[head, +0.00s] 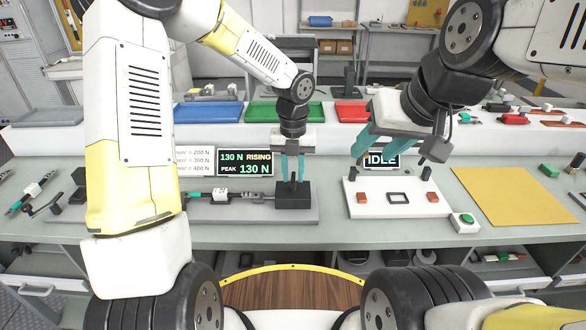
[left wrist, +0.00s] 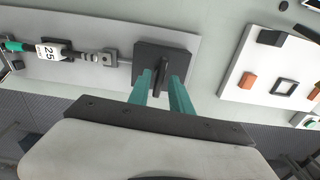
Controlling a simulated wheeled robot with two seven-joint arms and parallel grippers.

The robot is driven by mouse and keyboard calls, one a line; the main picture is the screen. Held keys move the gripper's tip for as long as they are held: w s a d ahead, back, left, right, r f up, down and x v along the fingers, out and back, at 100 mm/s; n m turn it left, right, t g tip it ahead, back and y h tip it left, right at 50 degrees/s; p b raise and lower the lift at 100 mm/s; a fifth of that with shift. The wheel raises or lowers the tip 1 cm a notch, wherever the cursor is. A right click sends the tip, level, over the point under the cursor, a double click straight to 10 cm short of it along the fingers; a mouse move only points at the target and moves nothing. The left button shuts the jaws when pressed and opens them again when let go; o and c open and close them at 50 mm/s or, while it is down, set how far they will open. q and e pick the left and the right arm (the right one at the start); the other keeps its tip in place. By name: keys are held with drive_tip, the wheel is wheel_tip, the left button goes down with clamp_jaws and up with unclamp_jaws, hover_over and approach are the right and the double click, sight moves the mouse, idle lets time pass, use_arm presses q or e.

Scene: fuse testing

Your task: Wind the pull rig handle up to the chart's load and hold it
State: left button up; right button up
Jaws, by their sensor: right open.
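The pull rig's black block (head: 294,194) stands at the right end of its grey base plate (head: 228,214), with its handle (left wrist: 160,76) on top. My left gripper (head: 292,172) reaches down with one teal finger on each side of the handle; whether they press on it is unclear. A wire sample with a white tag reading 25 (left wrist: 52,50) lies in line with the block. The rig display (head: 245,162) reads 130 N RISING, PEAK 130 N. The white chart (head: 195,160) shows 200 N, 300 N and 400 N; my left arm hides its left part. My right gripper (head: 392,148) is open and empty.
A white test board (head: 375,208) with orange blocks and a display reading IDLE (head: 382,160) stands right of the rig, below my right gripper. A green button box (head: 465,222) and a yellow mat (head: 515,208) lie further right. Blue (head: 208,112), green and red trays line the back.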

sight(293, 177)
use_arm(q)
drive_tip(key=shift+r, duration=0.1)
drive_tip(key=shift+r, duration=2.9)
